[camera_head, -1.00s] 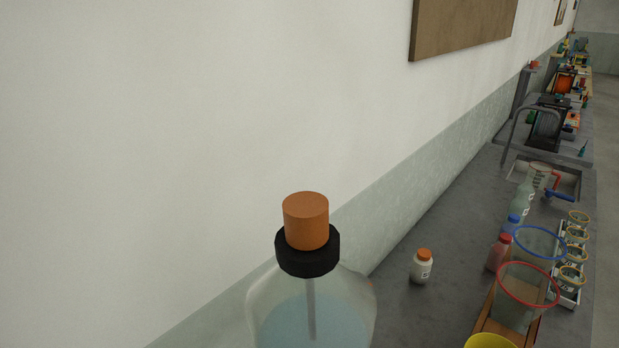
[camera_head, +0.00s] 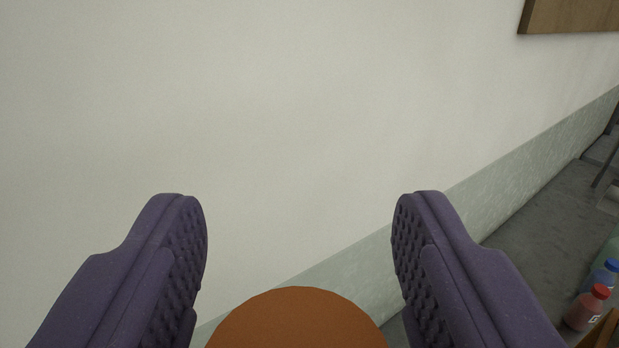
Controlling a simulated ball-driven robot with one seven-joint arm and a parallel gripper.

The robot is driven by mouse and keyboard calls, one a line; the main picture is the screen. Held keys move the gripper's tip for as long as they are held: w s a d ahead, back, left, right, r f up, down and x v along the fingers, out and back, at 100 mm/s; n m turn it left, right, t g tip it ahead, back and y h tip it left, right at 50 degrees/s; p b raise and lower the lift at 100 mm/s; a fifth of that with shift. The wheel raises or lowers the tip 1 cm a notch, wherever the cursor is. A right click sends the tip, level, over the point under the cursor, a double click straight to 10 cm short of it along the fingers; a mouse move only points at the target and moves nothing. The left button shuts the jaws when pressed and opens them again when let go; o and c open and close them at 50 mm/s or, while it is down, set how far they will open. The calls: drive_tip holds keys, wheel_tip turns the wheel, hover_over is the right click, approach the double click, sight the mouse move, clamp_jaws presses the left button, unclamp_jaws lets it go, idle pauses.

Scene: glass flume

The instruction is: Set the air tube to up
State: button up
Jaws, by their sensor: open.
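An orange cylindrical cap (camera_head: 296,322), the top of what I take to be the air tube, shows at the bottom middle of the view. Only its rounded upper part is in frame. The black collar and the clear bottle below it are out of view now. My gripper (camera_head: 300,215) is open, with its two purple ridged fingers to the left and right of the cap.
A pale wall with a grey-green lower band (camera_head: 520,165) stands behind. A grey counter (camera_head: 540,225) runs off to the right, with a red bottle (camera_head: 587,310) and a blue-capped bottle (camera_head: 602,277) at lower right. A brown board (camera_head: 570,14) hangs at upper right.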

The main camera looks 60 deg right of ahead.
drive_tip(key=shift+d, duration=0.15)
clamp_jaws()
drive_tip(key=shift+r+p, duration=0.65)
drive_tip(key=shift+r, duration=1.15)
unclamp_jaws()
drive_tip(key=shift+w, duration=0.1)
drive_tip(key=shift+f, duration=0.1)
drive_tip(key=b+v, duration=0.1)
drive_tip(key=v, duration=0.7)
